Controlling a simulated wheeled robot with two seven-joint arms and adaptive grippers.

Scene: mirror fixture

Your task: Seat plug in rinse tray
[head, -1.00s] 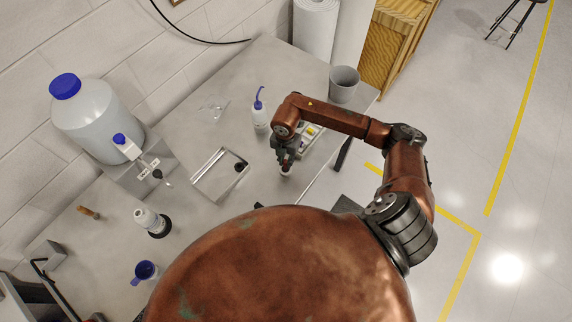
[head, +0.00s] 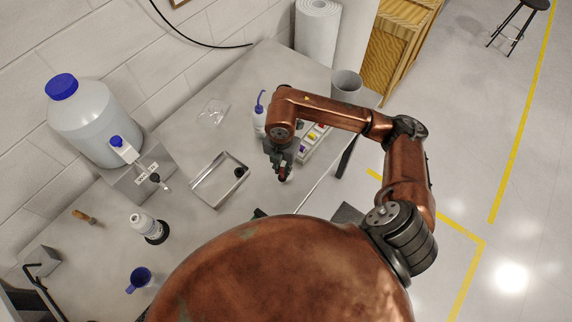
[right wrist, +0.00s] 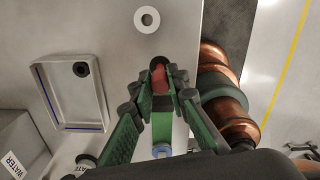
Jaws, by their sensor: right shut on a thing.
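The rinse tray (head: 194,190) is a shallow metal-rimmed tray lying on the bench, left of my right gripper. A black ring-shaped fitting (right wrist: 81,69) sits inside the tray near one corner. My right gripper (head: 282,170) is shut on a small red piece with a dark part, which I take for the plug (right wrist: 158,76). It is held over the bench, to the right of the tray and apart from it. The fingers hide part of the plug. My left gripper is not in view.
A white ring (right wrist: 147,19) lies on the bench near my right gripper. A white wash bottle (head: 259,122) and a box of coloured pieces (head: 316,137) stand behind it. A large blue-capped jug (head: 88,125) is at left. Bench between gripper and tray is clear.

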